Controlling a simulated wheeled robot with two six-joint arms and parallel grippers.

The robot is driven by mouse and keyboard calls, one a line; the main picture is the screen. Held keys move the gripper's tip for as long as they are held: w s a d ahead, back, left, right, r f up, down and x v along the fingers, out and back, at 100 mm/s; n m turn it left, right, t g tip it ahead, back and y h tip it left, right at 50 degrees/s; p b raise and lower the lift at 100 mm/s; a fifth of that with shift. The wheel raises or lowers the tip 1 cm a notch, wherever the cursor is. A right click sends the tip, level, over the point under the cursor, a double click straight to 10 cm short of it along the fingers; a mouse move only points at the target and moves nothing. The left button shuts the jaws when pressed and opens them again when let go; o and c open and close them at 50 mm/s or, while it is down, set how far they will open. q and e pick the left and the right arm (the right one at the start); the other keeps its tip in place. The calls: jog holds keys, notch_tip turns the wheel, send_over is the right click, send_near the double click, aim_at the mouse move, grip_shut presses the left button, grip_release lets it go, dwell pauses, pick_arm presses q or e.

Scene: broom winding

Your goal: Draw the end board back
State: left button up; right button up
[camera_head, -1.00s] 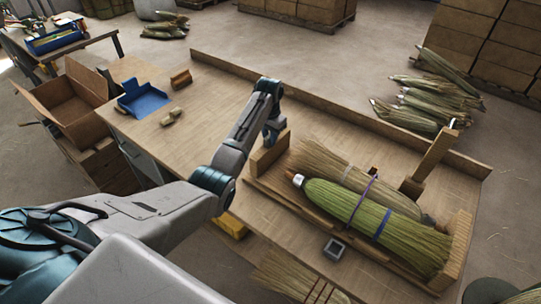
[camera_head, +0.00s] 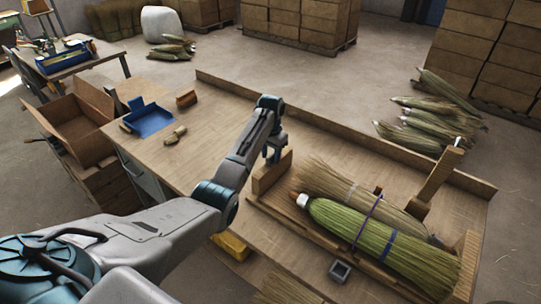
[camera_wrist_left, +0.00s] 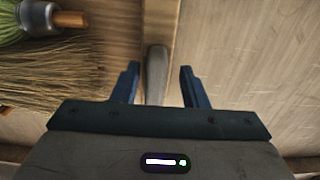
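The end board (camera_head: 270,174) is an upright wooden block at the left end of the broom cradle (camera_head: 312,228). My left gripper (camera_head: 275,153) is at the top of this board. In the left wrist view, the blue fingers of my left gripper (camera_wrist_left: 158,70) are apart, one on each side of a rounded grey bar (camera_wrist_left: 155,62) on the board (camera_wrist_left: 160,18). A gap shows on both sides of the bar. My right gripper is out of view.
A wooden lever (camera_head: 437,180) stands upright behind the brooms. A small grey square box (camera_head: 341,271) sits at the front. A blue dustpan-like tray (camera_head: 148,118) and a wooden block (camera_head: 186,98) lie at the far left. The bench behind my left arm is mostly clear.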

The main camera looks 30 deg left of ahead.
pick_arm(q)
notch_tip(320, 180, up, 9)
jog(key=shift+a+r+b, duration=0.1)
jog(key=shift+b, duration=0.85)
jog(key=shift+r, duration=0.6)
